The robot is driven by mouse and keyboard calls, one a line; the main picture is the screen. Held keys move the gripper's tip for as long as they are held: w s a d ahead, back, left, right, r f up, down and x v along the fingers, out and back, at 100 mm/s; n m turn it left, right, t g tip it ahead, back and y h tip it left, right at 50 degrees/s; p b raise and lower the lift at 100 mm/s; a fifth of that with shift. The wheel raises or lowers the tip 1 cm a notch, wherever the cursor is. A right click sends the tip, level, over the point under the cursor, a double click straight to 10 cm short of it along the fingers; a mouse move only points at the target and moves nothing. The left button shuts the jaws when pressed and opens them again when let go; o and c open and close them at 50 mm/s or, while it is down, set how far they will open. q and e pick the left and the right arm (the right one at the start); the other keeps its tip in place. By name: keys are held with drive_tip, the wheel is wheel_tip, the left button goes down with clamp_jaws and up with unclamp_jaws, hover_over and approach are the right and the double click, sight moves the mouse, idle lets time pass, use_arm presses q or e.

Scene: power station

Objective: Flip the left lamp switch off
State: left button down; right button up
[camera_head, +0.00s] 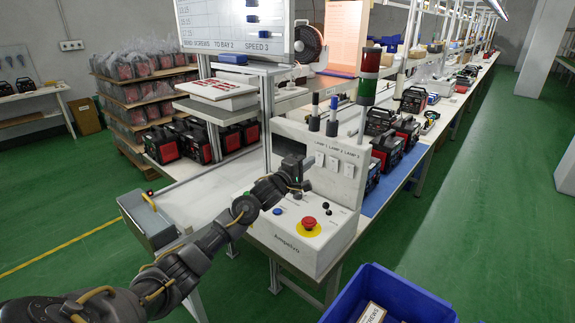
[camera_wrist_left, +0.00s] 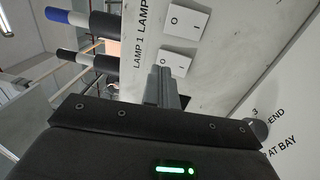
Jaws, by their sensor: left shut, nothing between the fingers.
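The white control box (camera_head: 300,232) has an upright panel with three white lamp switches in a row. The left lamp switch (camera_head: 320,158), under LAMP 1, is a white rocker marked O and I; it also shows in the left wrist view (camera_wrist_left: 178,64). My left gripper (camera_head: 302,172) is shut and empty, just left of and below that switch in the head view. In the left wrist view its fingertips (camera_wrist_left: 161,72) overlap the edge of the LAMP 1 rocker; I cannot tell whether they touch it. My right gripper is out of view.
The middle lamp switch (camera_head: 334,163) and right lamp switch (camera_head: 349,169) are close beside it. A red emergency button (camera_head: 309,222) and small knobs sit on the sloped face below. Dark posts (camera_head: 332,118) and a signal tower (camera_head: 368,75) stand on top. A blue crate (camera_head: 405,295) is in front.

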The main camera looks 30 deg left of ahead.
use_arm(q)
drive_tip(key=s+a+r+b, duration=0.1)
drive_tip(key=s+b, duration=0.1)
drive_tip(key=s, duration=0.8)
drive_tip(key=shift+s+a+r, duration=0.3)
drive_tip(key=shift+s+a, duration=0.1)
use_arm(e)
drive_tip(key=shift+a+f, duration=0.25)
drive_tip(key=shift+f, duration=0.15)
use_arm(q)
drive_tip(key=shift+f, duration=0.1)
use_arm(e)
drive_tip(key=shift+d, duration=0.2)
